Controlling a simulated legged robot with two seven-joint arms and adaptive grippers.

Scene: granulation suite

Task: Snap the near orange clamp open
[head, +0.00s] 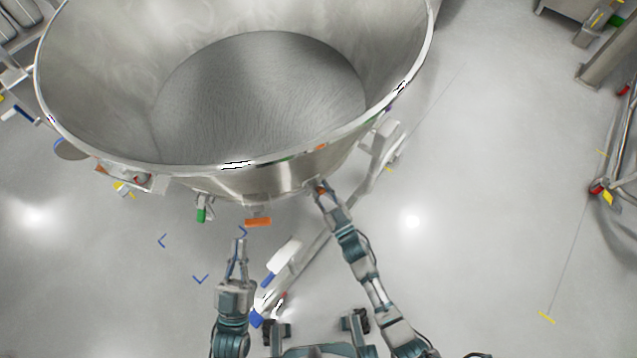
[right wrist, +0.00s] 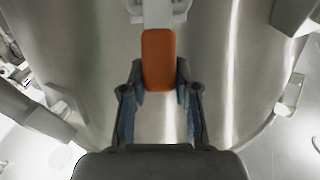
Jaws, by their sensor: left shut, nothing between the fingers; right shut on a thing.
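The near orange clamp is on the outer wall of the steel bowl (head: 262,178). In the right wrist view its orange lever (right wrist: 158,60) hangs from a pale bracket (right wrist: 158,12). My right gripper (right wrist: 160,88) is shut on the lower end of the lever, one finger on each side. In the head view my right gripper (head: 320,190) is at the bowl's front right, mostly covering the clamp. My left gripper (head: 239,243) is shut and empty, below the bowl's front and apart from it.
Another orange piece (head: 258,222) and a green-ended handle (head: 201,214) stick out under the bowl's front. A white and blue part (head: 282,260) lies between my arms. Open floor (head: 480,200) is on the right, with a metal frame (head: 612,150) beyond.

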